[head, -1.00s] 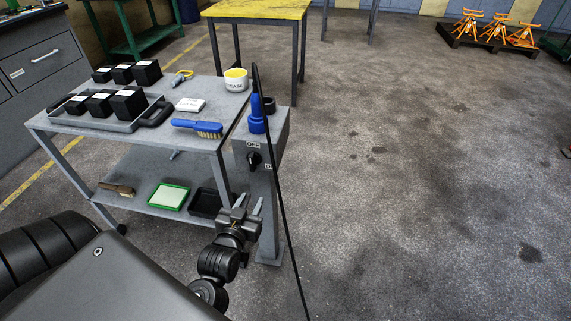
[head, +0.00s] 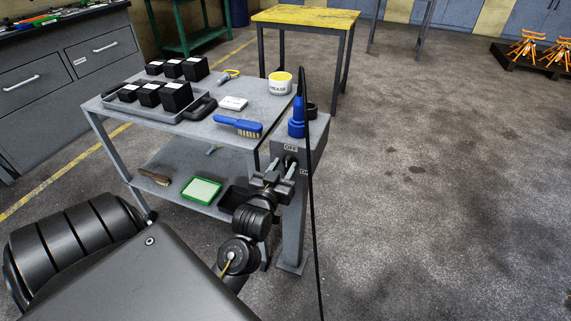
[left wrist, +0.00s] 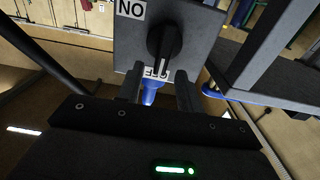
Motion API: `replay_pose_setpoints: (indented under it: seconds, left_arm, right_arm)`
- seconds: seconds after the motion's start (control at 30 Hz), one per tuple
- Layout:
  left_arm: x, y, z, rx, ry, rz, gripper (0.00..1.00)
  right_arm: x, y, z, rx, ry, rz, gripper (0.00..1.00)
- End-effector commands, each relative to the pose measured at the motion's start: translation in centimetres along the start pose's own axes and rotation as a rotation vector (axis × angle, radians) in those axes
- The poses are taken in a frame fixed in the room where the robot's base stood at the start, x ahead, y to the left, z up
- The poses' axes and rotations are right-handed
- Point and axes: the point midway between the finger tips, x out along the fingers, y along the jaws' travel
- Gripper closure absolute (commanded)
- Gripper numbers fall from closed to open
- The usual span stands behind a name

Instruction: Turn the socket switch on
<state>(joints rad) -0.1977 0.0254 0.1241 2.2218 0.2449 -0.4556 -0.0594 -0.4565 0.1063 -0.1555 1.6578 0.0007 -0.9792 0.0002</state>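The socket switch (head: 290,162) is a black rotary knob on the front of a grey post (head: 291,215). In the left wrist view the knob (left wrist: 164,42) shows upside down, its light pointer line toward the OFF label (left wrist: 156,74); the ON label (left wrist: 131,9) is off to one side. A blue plug (head: 297,120) with a black cable stands on top of the post. My left gripper (head: 283,171) is close in front of the knob. Its two fingers (left wrist: 158,90) are apart with nothing between them. My right gripper is in neither view.
A grey trolley table (head: 200,135) stands left of the post, with black boxes in a tray, a blue brush (head: 238,126) and a grease tub (head: 280,83). The black cable (head: 312,220) hangs down right of the gripper.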

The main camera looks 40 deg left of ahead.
Motion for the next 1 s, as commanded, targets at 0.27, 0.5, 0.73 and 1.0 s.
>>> replay_pose_setpoints:
  seconds: [0.27, 0.5, 0.73, 1.0]
  left_arm:
    - [1.8, 0.0, 0.0, 0.0, -0.001, 0.0, 0.64]
    - [1.8, 0.0, 0.0, 0.0, -0.001, 0.001, 0.65]
    - [1.8, 0.0, 0.0, 0.001, -0.001, 0.001, 0.95]
    - [1.8, 0.0, 0.0, 0.006, -0.001, 0.001, 1.0]
  right_arm:
    - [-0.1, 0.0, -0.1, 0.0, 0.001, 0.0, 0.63]
    - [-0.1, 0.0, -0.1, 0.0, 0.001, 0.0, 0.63]
    - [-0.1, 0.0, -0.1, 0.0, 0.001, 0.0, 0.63]
    - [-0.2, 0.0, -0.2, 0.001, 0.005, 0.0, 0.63]
